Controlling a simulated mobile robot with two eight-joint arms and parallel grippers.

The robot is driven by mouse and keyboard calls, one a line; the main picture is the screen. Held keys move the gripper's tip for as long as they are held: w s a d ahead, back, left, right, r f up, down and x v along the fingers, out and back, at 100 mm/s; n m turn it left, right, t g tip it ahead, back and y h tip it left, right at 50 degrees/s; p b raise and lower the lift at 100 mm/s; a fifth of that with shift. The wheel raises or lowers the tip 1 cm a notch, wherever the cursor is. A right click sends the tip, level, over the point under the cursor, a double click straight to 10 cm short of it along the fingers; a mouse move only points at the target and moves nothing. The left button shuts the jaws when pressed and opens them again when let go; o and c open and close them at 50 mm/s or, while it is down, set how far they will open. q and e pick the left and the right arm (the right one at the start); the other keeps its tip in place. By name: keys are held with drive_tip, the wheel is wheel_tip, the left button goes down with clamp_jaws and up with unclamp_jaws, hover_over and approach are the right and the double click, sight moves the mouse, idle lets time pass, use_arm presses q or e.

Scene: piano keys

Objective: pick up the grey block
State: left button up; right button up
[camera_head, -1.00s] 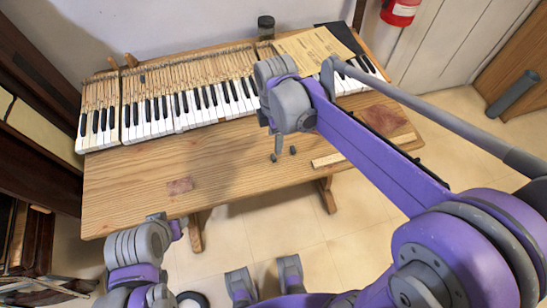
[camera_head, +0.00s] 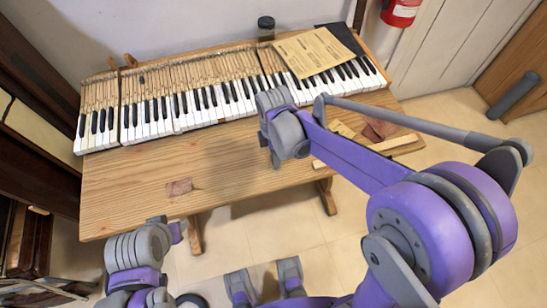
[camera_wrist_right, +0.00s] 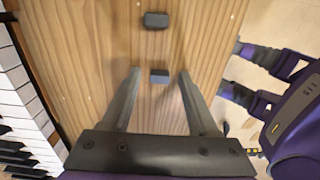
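I cannot tell which one the task means. My right gripper (camera_wrist_right: 159,72) is open, its fingers apart on either side of the nearer block, with no visible contact.
A piano keyboard (camera_head: 205,105) runs along the back of the table (camera_head: 130,190). A tan paper sheet (camera_head: 312,50) lies over its right part. A pale wood strip (camera_head: 390,145) lies at the right front; a reddish-brown patch (camera_head: 178,187) is at left. The left tabletop is clear.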

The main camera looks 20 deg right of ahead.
clamp_jaws()
